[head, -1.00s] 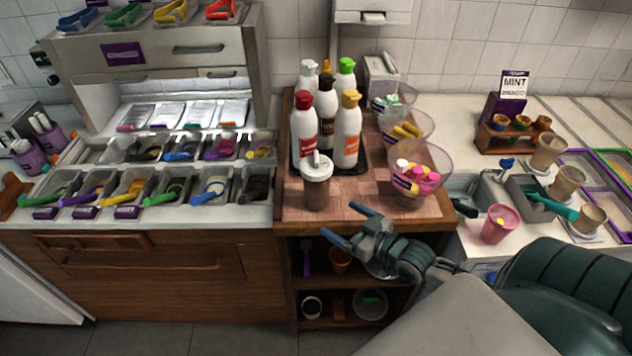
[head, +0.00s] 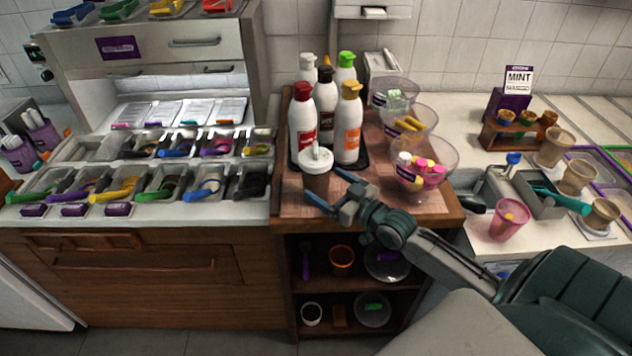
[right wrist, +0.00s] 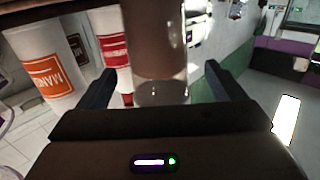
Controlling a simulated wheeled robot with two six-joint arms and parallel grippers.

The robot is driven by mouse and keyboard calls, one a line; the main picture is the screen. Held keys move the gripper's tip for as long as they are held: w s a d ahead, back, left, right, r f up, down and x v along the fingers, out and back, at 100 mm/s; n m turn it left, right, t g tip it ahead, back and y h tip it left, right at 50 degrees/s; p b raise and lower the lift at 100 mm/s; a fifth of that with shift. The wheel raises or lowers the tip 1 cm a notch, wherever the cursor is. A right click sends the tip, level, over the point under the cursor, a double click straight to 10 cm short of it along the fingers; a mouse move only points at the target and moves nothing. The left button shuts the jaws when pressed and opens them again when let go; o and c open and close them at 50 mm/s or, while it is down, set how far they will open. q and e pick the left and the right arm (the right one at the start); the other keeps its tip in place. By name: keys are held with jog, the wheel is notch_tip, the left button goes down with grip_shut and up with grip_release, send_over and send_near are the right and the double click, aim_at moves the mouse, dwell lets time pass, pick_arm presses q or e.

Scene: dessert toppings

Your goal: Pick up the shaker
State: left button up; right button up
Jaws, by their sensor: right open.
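The shaker (head: 316,182), a brown cup with a white lid and spout, stands upright at the front of the wooden counter, before the bottles. My right gripper (head: 322,188) is open at the counter's front edge, with its fingers pointing at the shaker. In the right wrist view the shaker's clear-bottomed body (right wrist: 158,60) shows between the two spread fingers (right wrist: 157,85). Whether the fingers touch it cannot be told. My left gripper is not in view.
White sauce bottles (head: 303,120) stand on a dark tray close behind the shaker. Glass bowls of toppings (head: 424,172) stand to its right. A topping station with scoops (head: 160,185) is at the left. Open shelves (head: 345,290) lie below the counter.

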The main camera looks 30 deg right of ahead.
aim_at(326, 183)
jog(key=b+x, duration=0.1)
jog(key=x, duration=0.2)
jog(key=shift+w+f, duration=0.15)
jog(key=shift+w, duration=0.05)
jog(key=shift+s, duration=0.1)
jog(key=c, duration=1.3)
